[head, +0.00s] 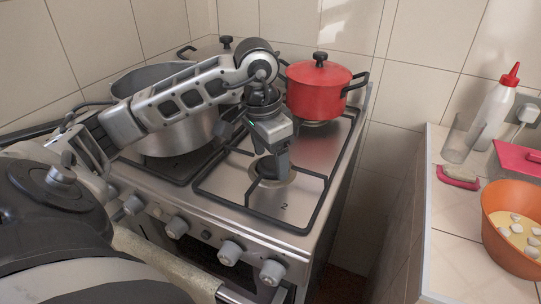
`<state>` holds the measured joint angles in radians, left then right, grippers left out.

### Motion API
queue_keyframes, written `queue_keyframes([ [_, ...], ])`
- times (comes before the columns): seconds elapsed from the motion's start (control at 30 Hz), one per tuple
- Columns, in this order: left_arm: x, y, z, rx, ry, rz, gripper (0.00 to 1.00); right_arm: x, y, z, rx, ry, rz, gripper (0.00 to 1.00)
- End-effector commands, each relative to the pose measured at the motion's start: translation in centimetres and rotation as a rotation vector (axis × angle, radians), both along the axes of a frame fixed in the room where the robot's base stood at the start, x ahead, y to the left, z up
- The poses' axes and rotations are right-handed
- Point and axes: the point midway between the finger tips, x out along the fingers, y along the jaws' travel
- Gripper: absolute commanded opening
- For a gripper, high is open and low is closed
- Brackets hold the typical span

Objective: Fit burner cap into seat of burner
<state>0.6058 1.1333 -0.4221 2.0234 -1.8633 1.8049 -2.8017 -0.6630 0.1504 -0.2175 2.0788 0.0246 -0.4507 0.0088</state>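My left gripper (280,163) reaches in from the left over the stove and points down at the front right burner (286,180). Its fingertips are at the middle of this burner, inside the black pan support. A small dark round piece, which looks like the burner cap (265,169), shows at the fingertips. The fingers partly cover it. I cannot tell whether the fingers grip it or whether it sits level in the seat. My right gripper is not in view.
A red lidded pot (318,92) stands on the back right burner, close behind my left gripper. A large steel pot (180,136) stands to the left, below my arm. An orange bowl (500,238) and a white bottle (494,108) are on the tiled counter to the right.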

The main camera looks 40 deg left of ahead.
Motion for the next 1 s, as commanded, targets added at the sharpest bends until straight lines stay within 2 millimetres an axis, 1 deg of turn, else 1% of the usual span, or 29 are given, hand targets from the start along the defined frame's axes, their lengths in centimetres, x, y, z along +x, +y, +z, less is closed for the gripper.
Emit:
queue_keyframes([
  [0.03,-0.2,-0.5,-0.5,-0.01,0.012,-0.011,0.78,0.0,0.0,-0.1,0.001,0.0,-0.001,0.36],
  [0.37,-0.3,-0.7,-0.7,-0.015,0.018,-0.016,0.78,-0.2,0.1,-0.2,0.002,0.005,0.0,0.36],
  [0.47,-0.4,-0.8,-0.5,-0.016,0.019,-0.018,0.78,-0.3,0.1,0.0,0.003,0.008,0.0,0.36],
  [0.53,-0.4,-0.8,0.1,-0.017,0.019,-0.019,0.78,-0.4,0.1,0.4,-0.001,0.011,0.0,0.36],
  [0.6,-0.4,-0.8,1.0,-0.017,0.018,-0.018,0.78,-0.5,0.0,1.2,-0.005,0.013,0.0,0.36],
  [0.63,-0.3,-0.7,1.4,-0.016,0.015,-0.017,0.78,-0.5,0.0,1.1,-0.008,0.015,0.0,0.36],
  [0.67,-0.3,-0.6,1.7,-0.013,0.009,-0.015,0.78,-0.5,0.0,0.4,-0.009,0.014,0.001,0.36],
  [0.83,-0.7,-0.3,5.8,-0.009,0.003,-0.012,0.78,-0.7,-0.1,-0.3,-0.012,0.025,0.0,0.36],
  [0.93,-0.9,-0.2,8.2,-0.008,0.002,-0.01,0.78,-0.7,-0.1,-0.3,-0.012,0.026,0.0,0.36],
  [1.0,-1.1,-0.1,9.7,-0.007,0.003,-0.01,0.78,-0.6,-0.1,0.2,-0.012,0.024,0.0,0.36],
])
